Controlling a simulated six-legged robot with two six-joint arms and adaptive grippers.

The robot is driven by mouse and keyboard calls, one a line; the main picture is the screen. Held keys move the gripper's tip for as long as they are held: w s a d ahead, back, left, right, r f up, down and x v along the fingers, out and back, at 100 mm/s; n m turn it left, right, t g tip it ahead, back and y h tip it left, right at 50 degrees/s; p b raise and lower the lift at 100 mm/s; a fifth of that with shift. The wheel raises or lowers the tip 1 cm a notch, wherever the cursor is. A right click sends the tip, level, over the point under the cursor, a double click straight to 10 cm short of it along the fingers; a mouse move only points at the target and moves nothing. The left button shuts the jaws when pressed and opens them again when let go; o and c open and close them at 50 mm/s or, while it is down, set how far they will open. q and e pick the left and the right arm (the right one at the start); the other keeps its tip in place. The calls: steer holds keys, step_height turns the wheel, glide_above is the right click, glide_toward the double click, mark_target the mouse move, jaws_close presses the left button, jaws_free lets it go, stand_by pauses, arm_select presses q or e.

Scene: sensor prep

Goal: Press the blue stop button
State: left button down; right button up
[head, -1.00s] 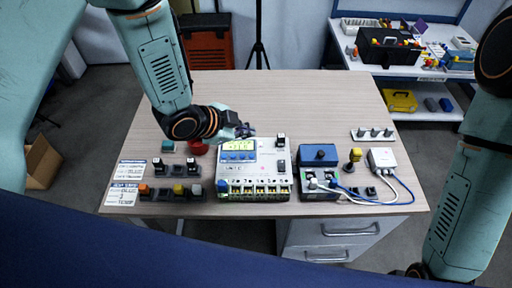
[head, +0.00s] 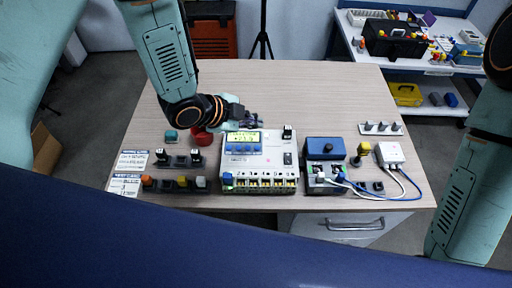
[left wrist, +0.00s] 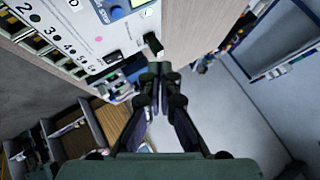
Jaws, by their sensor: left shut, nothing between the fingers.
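A white device (head: 258,162) with a green-lit display stands on the table in the head view. A row of blue buttons (head: 243,149) sits just below the display; I cannot read which is marked stop. A separate blue knob (head: 227,179) is at its front left corner. My left gripper (head: 254,119) is shut and empty, just behind the device's top edge. The left wrist view shows its closed fingers (left wrist: 160,72) beside the device (left wrist: 92,40), near a black switch. A blue button (left wrist: 115,12) is partly in that view. My right gripper is out of view.
A red button (head: 201,139) and a teal one (head: 171,137) stand left of the device. Several small switches line the front left. A blue-topped box (head: 324,150) and a white wired box (head: 390,153) stand right. The back of the table (head: 300,85) is clear.

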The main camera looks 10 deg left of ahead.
mark_target(257, 148)
arm_select(q)
steer(key=f+b, duration=0.2)
steer(key=f, duration=0.1)
steer(key=shift+s+d, duration=0.2)
steer(key=shift+d, duration=0.2)
steer(key=f+b, duration=0.3)
steer(key=shift+w+a+f, duration=0.2)
steer(key=shift+w+a, duration=0.05)
steer(key=shift+a, duration=0.05)
steer(key=shift+f, duration=0.4)
steer(key=shift+s+f+b, duration=0.1)
steer(key=shift+f+b, duration=0.05)
steer(key=shift+b, duration=0.25)
steer(key=shift+s+d, duration=0.1)
steer(key=shift+d, duration=0.15)
steer(key=shift+w+a, duration=0.2)
steer(key=shift+a, duration=0.05)
steer(key=shift+s+d, duration=0.15)
steer(key=shift+d, duration=0.05)
steer(key=shift+a, duration=0.15)
